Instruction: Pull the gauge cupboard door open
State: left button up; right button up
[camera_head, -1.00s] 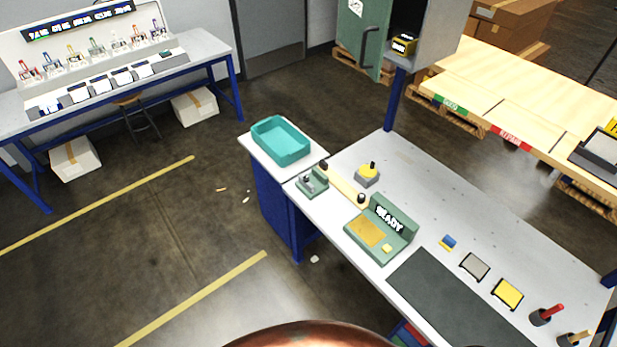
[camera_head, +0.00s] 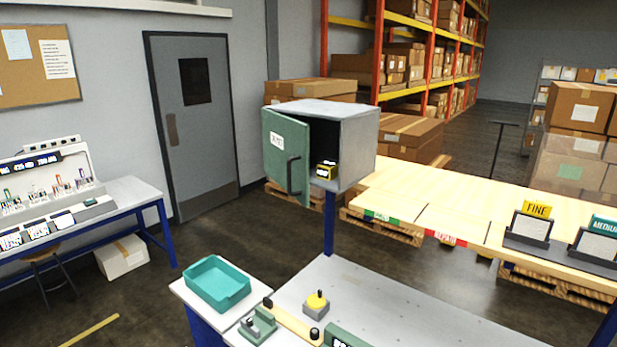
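The gauge cupboard (camera_head: 352,146) is a grey box on a blue post above the far end of the grey bench. Its green door (camera_head: 283,158) stands open, swung out to the left, with a dark bar handle (camera_head: 293,175) and a small white label. A yellow and black block (camera_head: 326,170) sits inside on the cupboard floor. The rest of the interior is dark. Neither of my grippers shows in the head view.
A wooden table (camera_head: 440,210) with signed stands lies to the right. Open floor lies left of the bench.

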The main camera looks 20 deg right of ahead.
aim_at(285, 139)
jog(key=z, duration=0.8)
jog(key=k, duration=0.35)
jog(key=u, duration=1)
